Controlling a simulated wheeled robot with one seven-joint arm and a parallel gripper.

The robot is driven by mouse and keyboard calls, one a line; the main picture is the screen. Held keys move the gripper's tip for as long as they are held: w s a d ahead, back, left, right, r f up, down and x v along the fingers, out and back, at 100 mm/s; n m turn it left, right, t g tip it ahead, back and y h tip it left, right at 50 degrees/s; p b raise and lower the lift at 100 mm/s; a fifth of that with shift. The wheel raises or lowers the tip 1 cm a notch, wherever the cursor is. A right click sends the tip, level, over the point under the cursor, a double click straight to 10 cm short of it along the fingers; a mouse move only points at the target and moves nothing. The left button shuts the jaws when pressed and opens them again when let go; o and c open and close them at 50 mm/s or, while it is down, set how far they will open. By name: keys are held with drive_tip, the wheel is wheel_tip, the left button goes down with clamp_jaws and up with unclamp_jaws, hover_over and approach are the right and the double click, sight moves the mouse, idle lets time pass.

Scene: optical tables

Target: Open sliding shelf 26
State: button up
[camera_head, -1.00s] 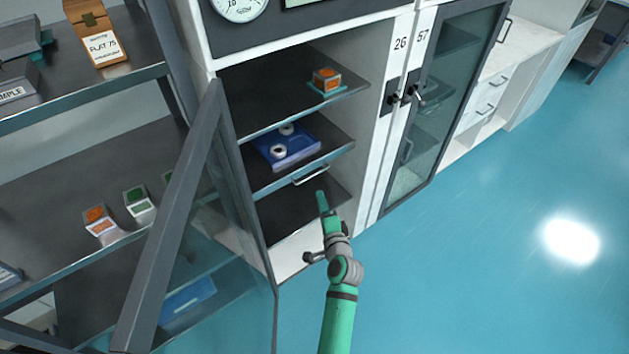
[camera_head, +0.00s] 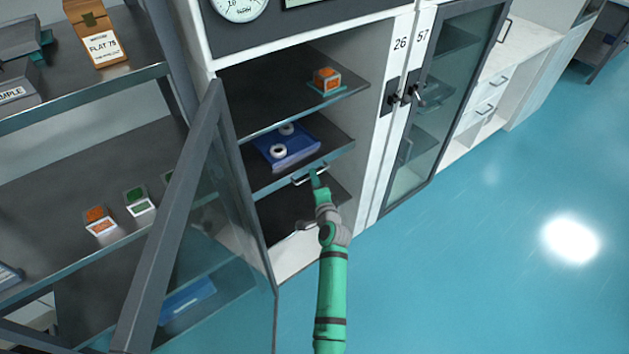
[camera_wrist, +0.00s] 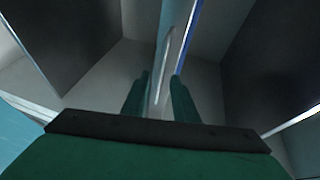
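Cabinet 26 (camera_head: 400,43) stands open, its glass door swung to the left. Inside, a dark sliding shelf (camera_head: 338,146) with a metal handle (camera_head: 297,182) on its front edge carries a blue tray. My green gripper (camera_head: 315,178) is at the right part of this handle. In the wrist view, the gripper's two fingers (camera_wrist: 159,85) are apart, and the light handle bar (camera_wrist: 166,60) lies between them. I cannot tell whether either finger touches it. The arm hides part of the shelf below.
The blue tray (camera_head: 292,155) holds white ring-shaped items. An orange box (camera_head: 326,79) sits on the shelf above. The open glass door frame (camera_head: 170,215) stands to the left of my arm. Cabinet 57 (camera_head: 450,100) is closed at the right. The floor at right (camera_head: 480,290) is clear.

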drive_tip(key=shift+c, duration=0.5)
clamp_jaws()
idle(1.0)
